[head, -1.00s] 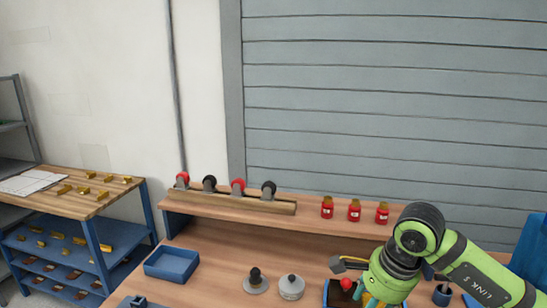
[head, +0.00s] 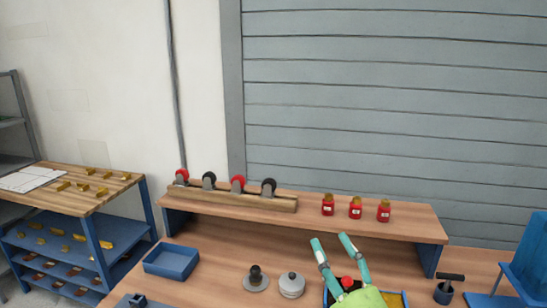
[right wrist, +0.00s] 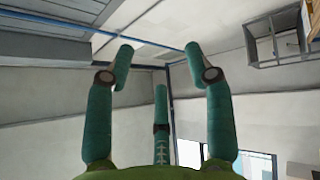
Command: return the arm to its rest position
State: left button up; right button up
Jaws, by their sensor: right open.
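My right gripper (head: 331,246) is at the lower right of the head view, its teal fingers pointing up and spread apart. It is open with nothing between the fingers. The right wrist view shows the same gripper (right wrist: 158,62) with its fingers apart, facing the wall and ceiling. It stands in front of a blue bin (head: 404,300) with yellow contents, which it partly hides. A red round knob (head: 347,282) shows between the fingers, behind them. My left gripper is not in view.
The workbench holds a blue tray (head: 172,262), a black-knobbed disc (head: 256,280) and a grey lidded disc (head: 291,285). A black-handled tool (head: 446,288) stands right of the bin.

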jog(key=s+d+f+m+g+h, duration=0.2)
jog(key=d+f+m+g+h, duration=0.1)
jog(key=f+m, duration=0.2)
jog(key=s+d+f+m+g+h, duration=0.2)
jog(key=d+f+m+g+h, duration=0.1)
jog(key=f, duration=0.7)
jog(key=s+d+f+m+g+h, duration=0.3)
jog(key=d+f+m, duration=0.1)
jog(key=f+m, duration=0.2)
jog(key=shift+f+m, duration=0.3)
jog(key=shift+f, duration=0.45)
jog(key=s+f+m+g+y, duration=0.1)
jog(key=s+f+m+g, duration=0.1)
jog(key=s+f+g, duration=0.5)
jog(key=s+f+m+g, duration=0.2)
jog(key=s+f, duration=0.2)
jog(key=s, duration=0.7)
notch_tip(320, 180, down, 24)
jog(key=s+g, duration=0.1)
jog(key=s, duration=0.1)
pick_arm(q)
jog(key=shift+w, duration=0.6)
pick_arm(e)
jog(key=s+d+f+g, duration=0.1)
jog(key=s+d+f, duration=0.1)
jog(key=s+f, duration=1.1)
jog(key=shift+s+d+f, duration=0.15)
jog(key=shift+s, duration=0.95)
